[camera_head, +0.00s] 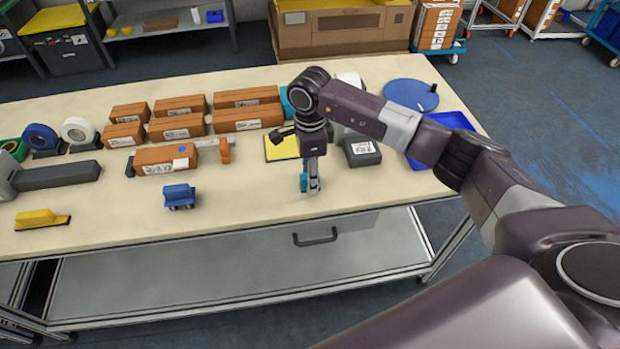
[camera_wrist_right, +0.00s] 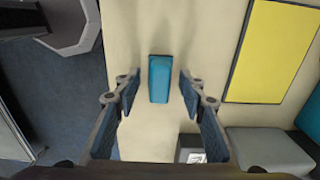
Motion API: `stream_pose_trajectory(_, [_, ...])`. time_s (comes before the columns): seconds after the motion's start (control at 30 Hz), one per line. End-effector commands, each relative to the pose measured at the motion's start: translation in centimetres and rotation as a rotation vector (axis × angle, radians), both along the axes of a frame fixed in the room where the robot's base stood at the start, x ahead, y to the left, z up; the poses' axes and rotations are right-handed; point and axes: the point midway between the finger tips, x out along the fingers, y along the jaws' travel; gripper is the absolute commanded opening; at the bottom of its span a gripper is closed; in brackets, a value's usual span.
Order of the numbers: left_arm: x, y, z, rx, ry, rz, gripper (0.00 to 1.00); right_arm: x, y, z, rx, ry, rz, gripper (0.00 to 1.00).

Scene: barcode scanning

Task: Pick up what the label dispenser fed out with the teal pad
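The teal pad (camera_wrist_right: 159,79) is a small block on the cream table. In the right wrist view it lies between the fingertips, with gaps on both sides. My right gripper (camera_wrist_right: 158,88) is open and points down over it. In the head view the gripper (camera_head: 312,184) is low at the table's front part, with teal (camera_head: 303,182) showing beside its fingers. A dark grey box with a white printed label (camera_head: 361,148) stands right of the gripper, and looks like the label dispenser. It seems to show at the bottom of the wrist view (camera_wrist_right: 192,155), partly cut off. My left gripper is out of view.
A yellow sheet (camera_head: 281,148) lies behind the gripper. A blue tray (camera_head: 452,121) and a blue disc (camera_head: 411,94) are at the right. Cardboard boxes (camera_head: 178,127), a blue item (camera_head: 179,196) and a yellow item (camera_head: 41,219) are left. Table in front of the sheet is bare.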

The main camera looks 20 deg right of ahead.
Motion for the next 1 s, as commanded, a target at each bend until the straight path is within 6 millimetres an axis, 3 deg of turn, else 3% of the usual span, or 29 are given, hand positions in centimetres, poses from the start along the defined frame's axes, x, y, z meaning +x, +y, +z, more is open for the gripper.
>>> stream_pose_trajectory(0.13, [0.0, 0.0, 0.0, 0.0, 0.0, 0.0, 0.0, 0.0, 0.0, 0.0, 0.0, 0.0, 0.0, 0.35])
stream_pose_trajectory(0.47, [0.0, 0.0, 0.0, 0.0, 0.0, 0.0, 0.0, 0.0, 0.0, 0.0, 0.0, 0.0, -0.001, 0.0])
stream_pose_trajectory(0.8, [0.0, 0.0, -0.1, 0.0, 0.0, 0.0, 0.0, 0.1, 0.0, 0.2, 0.0, -0.001, -0.001, 0.0])
stream_pose_trajectory(1.0, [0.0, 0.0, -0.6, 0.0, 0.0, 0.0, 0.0, 0.1, 0.0, 1.5, 0.001, -0.003, -0.001, 0.0])
